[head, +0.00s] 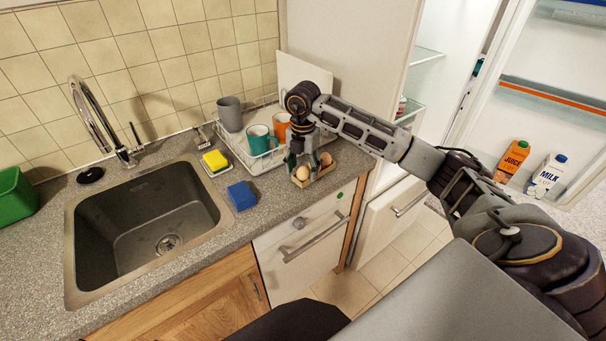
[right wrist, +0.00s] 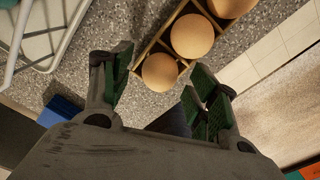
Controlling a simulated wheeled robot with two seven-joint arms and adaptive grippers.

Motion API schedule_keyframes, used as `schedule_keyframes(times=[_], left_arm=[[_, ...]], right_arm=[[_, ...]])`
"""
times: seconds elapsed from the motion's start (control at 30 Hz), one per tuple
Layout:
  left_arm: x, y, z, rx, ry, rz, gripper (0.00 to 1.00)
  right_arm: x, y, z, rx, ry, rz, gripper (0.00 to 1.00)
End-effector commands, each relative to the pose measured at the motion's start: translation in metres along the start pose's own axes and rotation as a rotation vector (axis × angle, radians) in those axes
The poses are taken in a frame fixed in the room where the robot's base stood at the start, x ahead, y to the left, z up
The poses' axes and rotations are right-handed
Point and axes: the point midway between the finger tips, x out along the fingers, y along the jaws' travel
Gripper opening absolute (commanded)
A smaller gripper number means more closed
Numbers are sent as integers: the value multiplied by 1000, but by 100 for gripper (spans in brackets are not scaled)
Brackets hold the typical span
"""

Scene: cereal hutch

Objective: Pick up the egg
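Several brown eggs sit in a small wooden egg holder on the counter. The nearest egg (right wrist: 160,72) is in the end compartment in the right wrist view, and another egg (right wrist: 195,37) lies behind it. In the head view an egg (head: 302,173) shows at the front of the holder (head: 317,178). My right gripper (head: 301,158) is above the holder, pointing down. In the right wrist view its green-padded fingers (right wrist: 160,85) are spread apart, with the nearest egg between and just beyond the tips. Nothing is held. My left gripper is not in view.
A dish rack (head: 246,152) with cups and a mug stands behind the holder. A blue sponge (head: 241,196) and a yellow sponge (head: 215,160) lie left of it, beside the sink (head: 147,222). The counter's front edge is close to the holder.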

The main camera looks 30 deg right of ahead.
Motion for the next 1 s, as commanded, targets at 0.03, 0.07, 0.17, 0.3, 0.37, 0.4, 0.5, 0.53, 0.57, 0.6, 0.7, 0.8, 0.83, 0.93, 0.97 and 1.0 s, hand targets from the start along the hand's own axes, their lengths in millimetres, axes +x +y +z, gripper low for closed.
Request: schedule_keyframes(times=[0.03, 0.07, 0.17, 0.3, 0.37, 0.4, 0.5, 0.53, 0.57, 0.6, 0.7, 0.8, 0.83, 0.93, 0.97, 1.0], left_arm=[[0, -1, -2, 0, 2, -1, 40], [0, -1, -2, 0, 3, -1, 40], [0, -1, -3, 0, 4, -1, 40], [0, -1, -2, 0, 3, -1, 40], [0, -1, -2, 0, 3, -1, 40], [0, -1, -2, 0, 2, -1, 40], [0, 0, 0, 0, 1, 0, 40], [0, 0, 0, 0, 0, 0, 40], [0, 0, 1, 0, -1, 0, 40], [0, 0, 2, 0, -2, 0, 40], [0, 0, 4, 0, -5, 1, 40], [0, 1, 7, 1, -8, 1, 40], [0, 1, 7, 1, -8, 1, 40], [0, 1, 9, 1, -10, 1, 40], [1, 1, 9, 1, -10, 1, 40], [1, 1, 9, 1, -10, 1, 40]], right_arm=[[0, 0, 0, 0, 0, 0, 51], [0, 0, 0, 0, 0, 0, 47], [0, 0, 0, 0, 0, 0, 35], [0, 0, 0, 0, 0, 0, 22], [0, 0, 0, 0, 0, 0, 22], [0, 0, 0, 0, 0, 0, 22], [0, 0, 0, 0, 0, 0, 22], [0, 0, 0, 0, 0, 0, 22], [0, 0, 0, 0, 0, 0, 22], [-1, 0, 0, 0, 0, 1, 22], [-3, 0, 0, 0, 0, 1, 22], [-9, 0, 0, 0, -1, 2, 22], [-11, 0, 0, 0, -1, 2, 22], [-22, 1, 0, 1, -2, 3, 22], [-25, 1, 0, 0, -2, 4, 22], [-30, 1, 0, 0, -2, 3, 22]])
